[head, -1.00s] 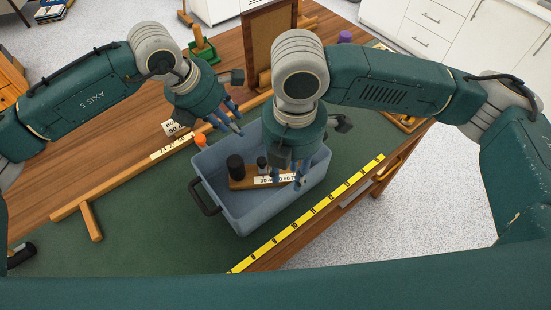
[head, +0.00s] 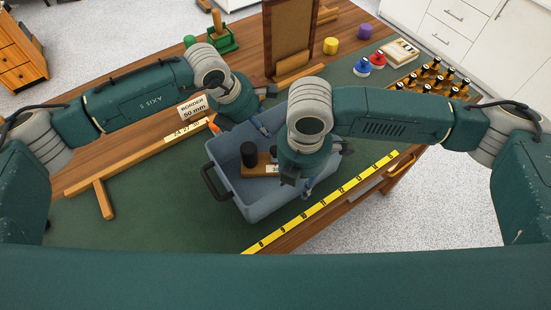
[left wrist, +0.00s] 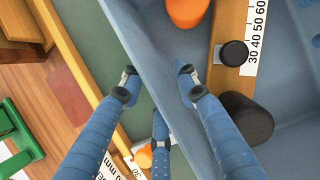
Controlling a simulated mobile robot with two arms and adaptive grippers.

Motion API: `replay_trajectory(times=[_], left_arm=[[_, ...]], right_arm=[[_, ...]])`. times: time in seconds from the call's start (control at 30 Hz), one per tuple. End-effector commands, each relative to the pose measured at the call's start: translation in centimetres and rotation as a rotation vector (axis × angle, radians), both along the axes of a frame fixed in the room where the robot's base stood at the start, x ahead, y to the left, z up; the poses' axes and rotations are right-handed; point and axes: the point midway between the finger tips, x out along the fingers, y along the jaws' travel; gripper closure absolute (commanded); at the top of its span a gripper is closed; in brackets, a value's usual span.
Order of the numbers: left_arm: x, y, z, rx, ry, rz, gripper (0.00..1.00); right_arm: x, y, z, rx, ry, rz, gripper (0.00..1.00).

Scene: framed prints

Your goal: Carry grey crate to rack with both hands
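The grey crate (head: 240,205) stands on the green mat, with a dark side handle at its left. Inside are a black cylinder (head: 249,155) and a wooden block with a number strip, partly hidden by my right arm. My left gripper (left wrist: 158,88) is open; in the left wrist view its blue fingers are on both sides of the crate wall (left wrist: 150,60), with a gap between them. In the head view its fingers are mostly hidden. My right gripper (head: 298,182) is over the crate's right part; its fingertips are mostly hidden. No rack for the crate is clearly identifiable.
A wooden rail (head: 140,165) lies left of the crate, and a yellow measuring strip (head: 325,200) runs along the near edge. A framed panel (head: 300,40) stands behind.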

Motion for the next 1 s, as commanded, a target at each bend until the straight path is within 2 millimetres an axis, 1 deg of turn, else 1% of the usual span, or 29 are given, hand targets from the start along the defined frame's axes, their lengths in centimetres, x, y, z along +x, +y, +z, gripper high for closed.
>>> replay_trajectory(times=[0.03, 0.17, 0.47, 0.5, 0.57, 0.6, 0.63, 1.0], left_arm=[[0.05, -0.23, -0.42, -0.001, 0.002, -0.001, 0.69], [0.2, -0.37, -1.03, -0.001, 0.001, 0.001, 0.69], [0.23, -0.41, -1.14, 0.0, 0.0, 0.0, 0.69], [0.23, -0.4, -1.13, -0.001, -0.001, 0.0, 0.77], [0.23, -0.4, -1.13, -0.001, -0.001, 0.0, 0.89], [0.24, -0.39, -1.12, -0.001, -0.001, 0.0, 0.97], [0.24, -0.4, -1.11, -0.001, -0.001, 0.0, 1.0], [0.27, -0.39, -1.06, -0.001, -0.001, 0.0, 1.0]], right_arm=[[-0.09, 0.0, -0.49, -0.001, 0.003, 0.0, 0.69], [-0.04, 0.04, -1.09, 0.001, 0.0, 0.001, 0.69], [-0.04, 0.04, -1.23, 0.001, 0.0, 0.001, 0.69], [-0.04, 0.04, -1.22, 0.001, 0.001, 0.001, 0.77], [-0.04, 0.04, -1.22, 0.001, 0.001, 0.001, 0.89], [-0.04, 0.04, -1.21, 0.001, 0.001, 0.001, 0.97], [-0.04, 0.04, -1.21, 0.001, 0.001, 0.001, 1.0], [-0.02, 0.03, -1.18, 0.001, 0.0, 0.001, 1.0]])
